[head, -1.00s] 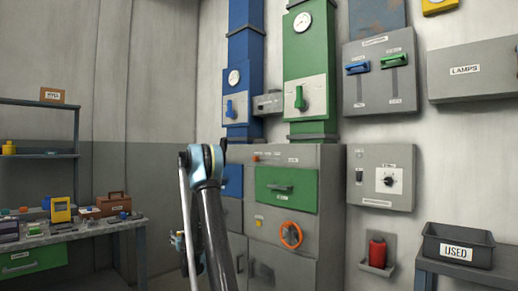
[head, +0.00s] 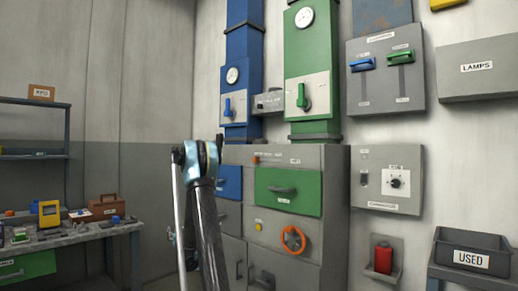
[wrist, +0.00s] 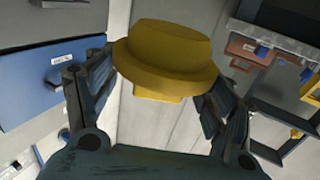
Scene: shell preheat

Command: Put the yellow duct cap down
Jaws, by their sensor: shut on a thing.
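The yellow duct cap (wrist: 166,50) is a round, brimmed piece with a smaller stub below. In the wrist view it sits between the two dark fingers of my gripper (wrist: 158,85), which is shut on it. The cap appears held in the air; no surface shows touching it. In the head view my arm stands in front of the grey cabinet, and the gripper and cap are mostly hidden behind it.
A cluttered workbench (head: 70,240) and a shelf (head: 35,155) stand at left. The grey cabinet (head: 335,190) has a green drawer (head: 288,191) and an orange handwheel (head: 293,240). A dark USED bin (head: 472,250) stands at right.

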